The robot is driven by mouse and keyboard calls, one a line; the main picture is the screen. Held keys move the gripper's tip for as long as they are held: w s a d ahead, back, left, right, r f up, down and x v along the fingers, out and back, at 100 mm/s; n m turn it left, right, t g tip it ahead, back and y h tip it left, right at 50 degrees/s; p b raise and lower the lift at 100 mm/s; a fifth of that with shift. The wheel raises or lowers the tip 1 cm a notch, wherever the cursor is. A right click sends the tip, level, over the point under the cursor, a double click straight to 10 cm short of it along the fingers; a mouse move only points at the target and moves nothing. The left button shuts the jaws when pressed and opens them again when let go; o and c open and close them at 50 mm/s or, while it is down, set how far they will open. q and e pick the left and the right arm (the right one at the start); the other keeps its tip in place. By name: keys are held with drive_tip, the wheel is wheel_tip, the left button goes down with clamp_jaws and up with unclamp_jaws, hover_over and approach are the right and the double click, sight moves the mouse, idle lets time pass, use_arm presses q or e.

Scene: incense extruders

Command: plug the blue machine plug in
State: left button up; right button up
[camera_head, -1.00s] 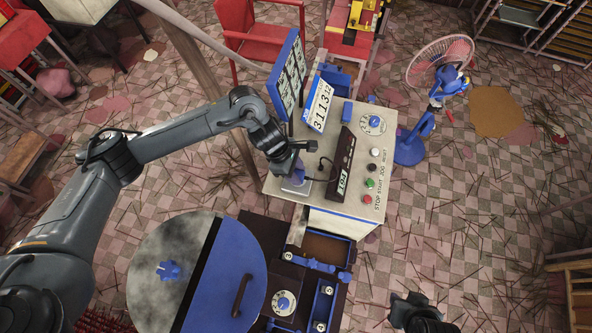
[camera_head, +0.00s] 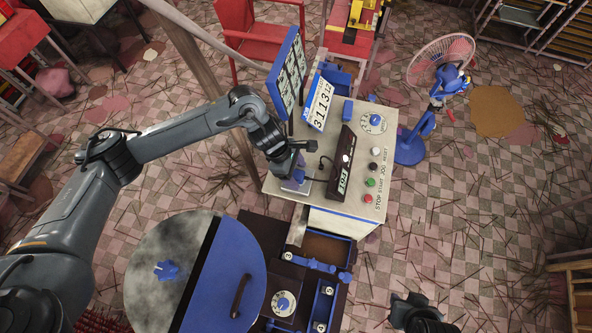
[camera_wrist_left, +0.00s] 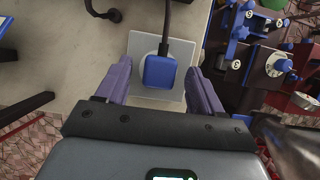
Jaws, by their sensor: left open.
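The blue plug (camera_wrist_left: 160,72) sits over a round socket on a pale square plate (camera_wrist_left: 172,101), with its dark cable (camera_wrist_left: 178,22) running up in the left wrist view. I cannot tell how deep it is seated. My left gripper (camera_wrist_left: 158,66) is open, its purple fingers on either side of the plug with gaps. In the head view, the left gripper (camera_head: 295,176) is at the left edge of the cream machine top (camera_head: 335,195) and mostly hides the plug. My right gripper (camera_head: 413,303) is low in the head view, away from the machine; its jaw opening is unclear.
A black display box (camera_head: 345,165), push buttons (camera_head: 371,183) and a dial (camera_head: 373,123) stand right of the left gripper. A blue-framed panel (camera_head: 287,75) rises behind it. A round blue-and-grey table (camera_head: 225,275) and a fan (camera_head: 440,62) are nearby.

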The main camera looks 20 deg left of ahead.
use_arm(q)
drive_tip(key=b+v, duration=0.2)
drive_tip(key=v, duration=0.8)
drive_tip(key=shift+a+r, duration=0.2)
drive_tip(key=shift+r, duration=0.1)
